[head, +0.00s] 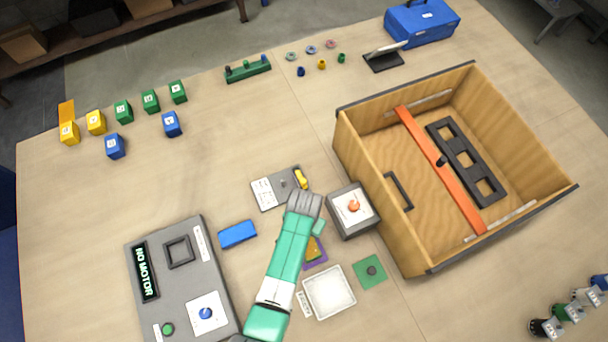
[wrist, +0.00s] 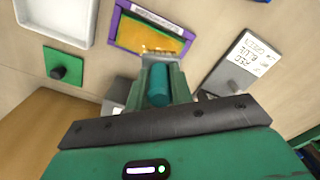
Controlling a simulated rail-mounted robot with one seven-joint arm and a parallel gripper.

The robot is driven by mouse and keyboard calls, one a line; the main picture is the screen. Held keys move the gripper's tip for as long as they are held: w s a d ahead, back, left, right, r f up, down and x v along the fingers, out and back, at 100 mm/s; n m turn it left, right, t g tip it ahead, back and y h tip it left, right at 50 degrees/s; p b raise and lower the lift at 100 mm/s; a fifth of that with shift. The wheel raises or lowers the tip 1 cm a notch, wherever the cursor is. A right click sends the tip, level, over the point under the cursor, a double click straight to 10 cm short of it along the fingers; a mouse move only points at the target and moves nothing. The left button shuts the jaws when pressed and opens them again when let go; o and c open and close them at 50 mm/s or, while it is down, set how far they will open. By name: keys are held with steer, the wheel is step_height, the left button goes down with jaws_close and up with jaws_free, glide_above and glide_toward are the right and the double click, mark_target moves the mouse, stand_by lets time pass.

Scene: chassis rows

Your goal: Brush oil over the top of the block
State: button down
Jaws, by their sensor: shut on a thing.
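My gripper (wrist: 158,88) is shut on a brush (wrist: 158,82), seen in the wrist view as a teal handle between the fingers. Its pale tip shows just beyond the fingers, by the near edge of a purple-framed tray (wrist: 180,35) with an amber surface. I cannot tell whether the tip touches it. In the head view my arm partly covers this tray (head: 320,262), and the brush is not clear. A plain blue block (head: 237,234) lies on the table left of my arm. Several numbered cubes (head: 124,111) stand at the far left; which block is meant is not shown.
A white tray (head: 328,292), a green plate with a dark knob (head: 371,271) and a grey box with an orange knob (head: 340,228) stand close around my gripper. A grey labelled plate (head: 265,193) lies beyond. A large wooden box (head: 375,215) is at right, a grey control panel (head: 180,300) at left.

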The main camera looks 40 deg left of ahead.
steer(key=shift+r+p, duration=1.3)
steer(key=shift+r, duration=0.35)
